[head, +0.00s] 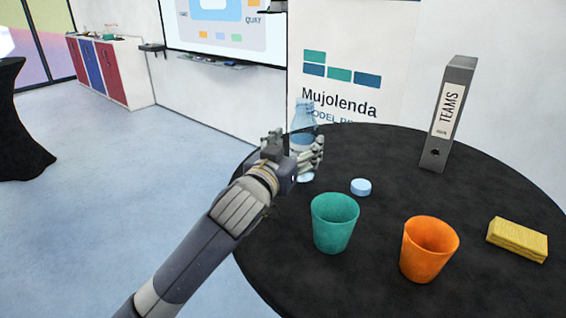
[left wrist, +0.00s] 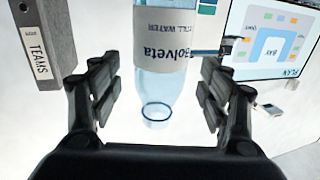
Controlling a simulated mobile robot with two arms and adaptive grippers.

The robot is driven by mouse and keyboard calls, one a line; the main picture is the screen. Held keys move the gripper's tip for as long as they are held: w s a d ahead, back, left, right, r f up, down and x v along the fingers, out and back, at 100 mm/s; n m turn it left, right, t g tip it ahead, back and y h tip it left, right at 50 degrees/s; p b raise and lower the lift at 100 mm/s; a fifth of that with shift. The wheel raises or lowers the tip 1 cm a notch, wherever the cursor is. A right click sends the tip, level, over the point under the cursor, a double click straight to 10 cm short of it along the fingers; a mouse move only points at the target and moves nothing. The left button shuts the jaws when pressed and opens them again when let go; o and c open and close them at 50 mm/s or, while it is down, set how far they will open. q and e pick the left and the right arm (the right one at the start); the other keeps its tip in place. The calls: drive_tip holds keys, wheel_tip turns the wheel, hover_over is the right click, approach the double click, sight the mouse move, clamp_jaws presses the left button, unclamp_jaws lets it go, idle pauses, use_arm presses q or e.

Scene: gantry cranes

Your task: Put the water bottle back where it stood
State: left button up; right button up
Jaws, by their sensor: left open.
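The water bottle (head: 303,122) is clear, light blue and upright near the far left edge of the round black table (head: 400,165). Its base seems to be on the table top, partly hidden by my left gripper (head: 295,152). In the left wrist view the bottle (left wrist: 160,78) appears upside down, with a pale label and a ring-like open mouth. My left gripper's fingers are open on both sides of it, with gaps visible. A light blue cap (head: 361,186) lies on the table, right of the bottle. My right gripper is not in view.
A teal cup (head: 334,223) stands near the front of the table, with an orange cup (head: 428,249) right of it. A grey TEAMS binder (head: 449,112) stands at the back. Bare table lies between them.

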use_arm(q)
drive_tip(key=b+v, duration=0.1)
drive_tip(key=v, duration=0.7)
drive_tip(key=shift+s+b, duration=0.15)
drive_tip(key=shift+b, duration=0.15)
drive_tip(key=shift+a, duration=0.1)
